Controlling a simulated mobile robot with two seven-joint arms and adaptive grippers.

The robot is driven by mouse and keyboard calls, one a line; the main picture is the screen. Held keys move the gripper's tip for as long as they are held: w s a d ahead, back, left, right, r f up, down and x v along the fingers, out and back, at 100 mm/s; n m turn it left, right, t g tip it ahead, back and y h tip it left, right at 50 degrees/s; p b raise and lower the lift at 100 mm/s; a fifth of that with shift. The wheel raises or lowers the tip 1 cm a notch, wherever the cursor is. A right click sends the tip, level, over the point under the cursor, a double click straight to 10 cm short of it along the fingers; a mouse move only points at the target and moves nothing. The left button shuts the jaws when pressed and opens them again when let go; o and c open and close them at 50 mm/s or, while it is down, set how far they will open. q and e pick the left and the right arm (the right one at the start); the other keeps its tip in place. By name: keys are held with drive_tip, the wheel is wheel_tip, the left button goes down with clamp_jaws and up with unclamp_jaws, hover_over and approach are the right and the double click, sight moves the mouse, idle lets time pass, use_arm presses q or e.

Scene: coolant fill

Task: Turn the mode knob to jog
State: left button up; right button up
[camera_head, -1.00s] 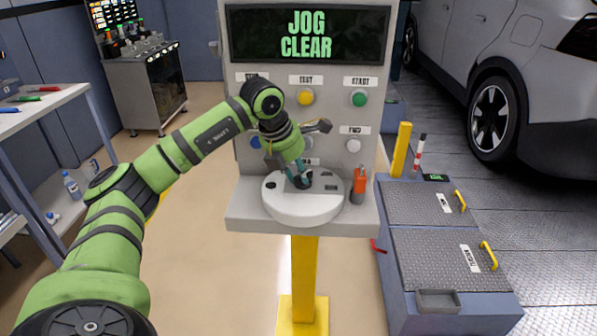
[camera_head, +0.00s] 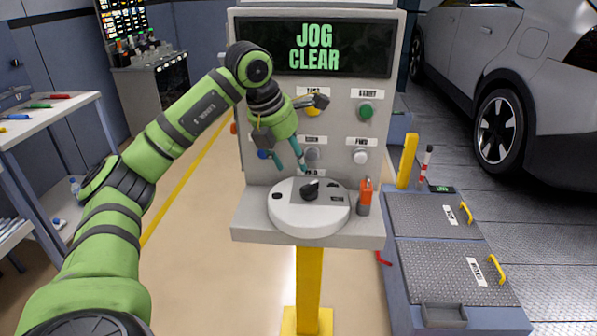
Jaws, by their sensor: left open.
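The mode knob (camera_head: 310,190) is a small black knob on top of a round white-grey dial housing (camera_head: 305,218) on the console's shelf. Its pointer is tilted toward the upper right. The display (camera_head: 313,46) above reads "JOG CLEAR" in green. My left gripper (camera_head: 290,166) is open and empty above and slightly behind the knob, apart from it, with its teal fingers pointing down. It hides part of the console's buttons and labels. My right gripper is not in view.
An orange handheld item (camera_head: 365,193) stands on the shelf right of the dial. The console face carries a green button (camera_head: 365,111) and a white button (camera_head: 360,157). A yellow post (camera_head: 308,275) supports the console. A workbench (camera_head: 50,128) stands at left, a car (camera_head: 520,90) at right.

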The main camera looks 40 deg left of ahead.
use_arm(q)
drive_tip(key=shift+v, duration=1.45)
